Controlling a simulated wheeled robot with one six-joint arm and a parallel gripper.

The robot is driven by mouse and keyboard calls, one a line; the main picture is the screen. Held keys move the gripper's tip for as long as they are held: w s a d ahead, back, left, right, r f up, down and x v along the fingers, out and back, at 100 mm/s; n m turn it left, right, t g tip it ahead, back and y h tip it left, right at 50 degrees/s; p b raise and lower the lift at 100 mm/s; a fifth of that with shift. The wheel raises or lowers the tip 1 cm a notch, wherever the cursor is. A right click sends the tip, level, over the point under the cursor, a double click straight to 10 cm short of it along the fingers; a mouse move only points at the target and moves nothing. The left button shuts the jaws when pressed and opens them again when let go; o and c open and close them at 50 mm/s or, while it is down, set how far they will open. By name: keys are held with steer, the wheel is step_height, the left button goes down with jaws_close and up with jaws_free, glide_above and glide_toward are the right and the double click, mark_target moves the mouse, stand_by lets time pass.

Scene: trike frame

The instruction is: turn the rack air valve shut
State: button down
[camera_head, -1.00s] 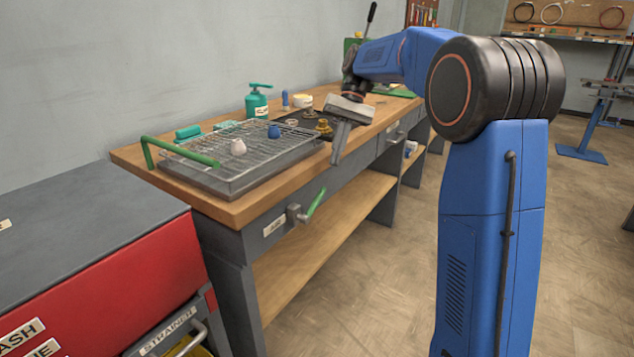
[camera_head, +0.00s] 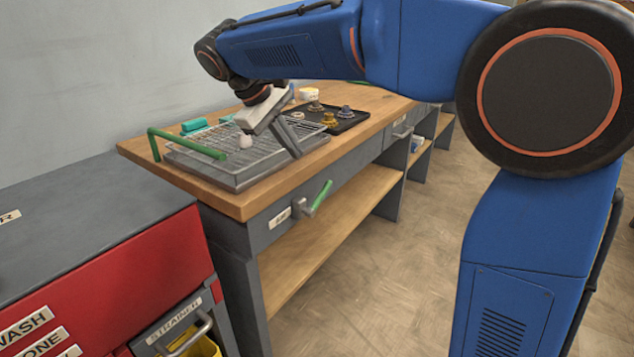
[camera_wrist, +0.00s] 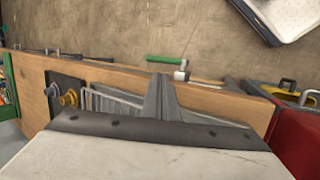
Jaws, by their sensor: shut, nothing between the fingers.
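The air valve's green lever (camera_head: 319,196) sits on the front face of the bench on a grey metal fitting (camera_head: 302,208), beside a small white label (camera_head: 279,218). The lever slants up and to the right. In the wrist view the green lever (camera_wrist: 166,60) shows past the bench edge, just beyond the fingertips. My gripper (camera_head: 292,148) is shut and empty. It is over the front edge of the wire rack, above and behind the valve, apart from the lever.
A wire rack (camera_head: 190,152) on a grey tray with a green bar (camera_head: 190,144) stands on the wooden bench (camera_head: 240,203). A black tray (camera_head: 345,122) holds small parts. A red cabinet (camera_head: 120,285) stands left. The floor in front is clear.

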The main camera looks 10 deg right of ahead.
mark_target(324, 187)
steer(key=x, duration=1.3)
steer(key=shift+w+f, duration=0.2)
steer(key=shift+w, duration=0.1)
steer(key=shift+d, duration=0.1)
steer(key=shift+w+d+f+g+y, duration=0.5)
steer(key=shift+w+d+g+y, duration=0.1)
steer(key=shift+y, duration=0.3)
steer(key=shift+w+d+f+n+g+y, duration=0.3)
steer(key=shift+f+n+g+y, duration=0.1)
steer(key=shift+f+g+y, duration=0.25)
steer(key=shift+w+d+f, duration=0.15)
steer(key=shift+d+f, duration=0.05)
steer(key=shift+f, duration=0.2)
